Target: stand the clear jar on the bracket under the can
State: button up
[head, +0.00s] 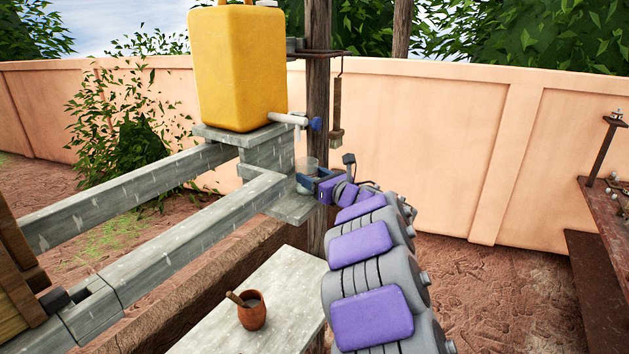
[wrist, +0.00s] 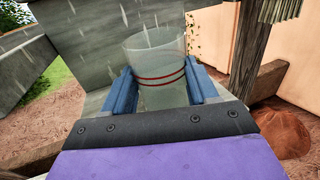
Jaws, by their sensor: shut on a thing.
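The clear jar (wrist: 155,62) has two red bands and stands roughly upright between the blue fingers of my gripper (wrist: 163,90) in the wrist view. My gripper is shut on it. In the head view the jar (head: 307,170) is small, at my gripper (head: 305,182), over the grey bracket (head: 290,207). The yellow can (head: 238,70) sits on the upper ledge, with its white spout and blue tap (head: 314,124) above the jar. The jar's base is hidden by my gripper, so I cannot tell whether it touches the bracket.
A wooden post (head: 318,90) stands close behind the bracket, with a hanging wooden tool (head: 336,115). A pale table (head: 265,300) below holds a brown pot (head: 252,312). Grey beams (head: 180,245) run in from the left. A peach wall (head: 430,150) closes the back.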

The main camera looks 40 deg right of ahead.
jog(key=shift+s+a+f+b, duration=0.1)
jog(key=shift+a+f+b, duration=0.05)
jog(key=shift+a+b, duration=0.35)
jog(key=shift+a, duration=0.5)
jog(key=o, duration=0.8)
jog(key=shift+c, duration=0.2)
jog(key=o, duration=0.4)
jog(key=shift+d, duration=0.45)
jog(key=shift+a, duration=0.1)
jog(key=s, duration=0.5)
jog(key=s+d, duration=0.1)
jog(key=s, duration=0.5)
jog(key=s+d+b, duration=0.1)
jog(key=s, duration=0.5)
